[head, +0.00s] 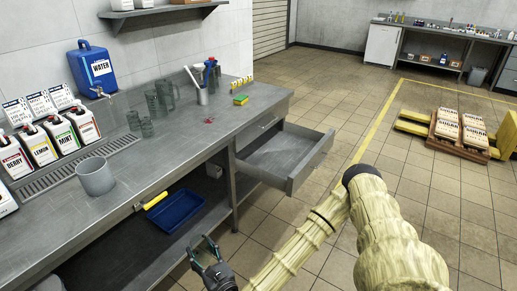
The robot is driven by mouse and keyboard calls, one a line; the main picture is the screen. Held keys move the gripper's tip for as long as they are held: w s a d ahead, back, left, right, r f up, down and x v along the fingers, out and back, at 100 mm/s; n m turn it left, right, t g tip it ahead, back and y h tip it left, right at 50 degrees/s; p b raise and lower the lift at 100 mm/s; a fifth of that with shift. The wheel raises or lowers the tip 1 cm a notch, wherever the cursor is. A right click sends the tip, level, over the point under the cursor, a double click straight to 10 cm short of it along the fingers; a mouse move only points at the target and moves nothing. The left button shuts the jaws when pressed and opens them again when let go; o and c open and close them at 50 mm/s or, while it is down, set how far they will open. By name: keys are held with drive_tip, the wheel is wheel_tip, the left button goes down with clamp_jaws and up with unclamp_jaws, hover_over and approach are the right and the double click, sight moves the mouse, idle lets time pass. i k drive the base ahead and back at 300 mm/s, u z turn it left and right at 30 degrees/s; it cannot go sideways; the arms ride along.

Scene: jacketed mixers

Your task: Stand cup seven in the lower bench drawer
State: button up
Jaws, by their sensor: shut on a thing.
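The lower bench drawer (311,163) is pulled out at the bench's right end, and its visible floor is bare. A closed drawer front (262,127) sits above it. My gripper (206,250) is low in front of the bench, left of and nearer than the open drawer. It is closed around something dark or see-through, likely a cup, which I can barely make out. Several grey see-through cups (165,95) stand on the bench top. I cannot read a number on any of them.
A grey pot (96,176), syrup bottles (82,122), a blue water jug (92,68) and a sponge (240,99) are on the bench (190,140). A blue tray (175,206) lies on the shelf below. The floor right of the drawer is clear up to the pallet (460,145).

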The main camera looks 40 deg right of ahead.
sight(271, 166)
drive_tip(key=z, duration=2.4)
drive_tip(key=i, duration=5.2)
drive_tip(key=u, duration=2.2)
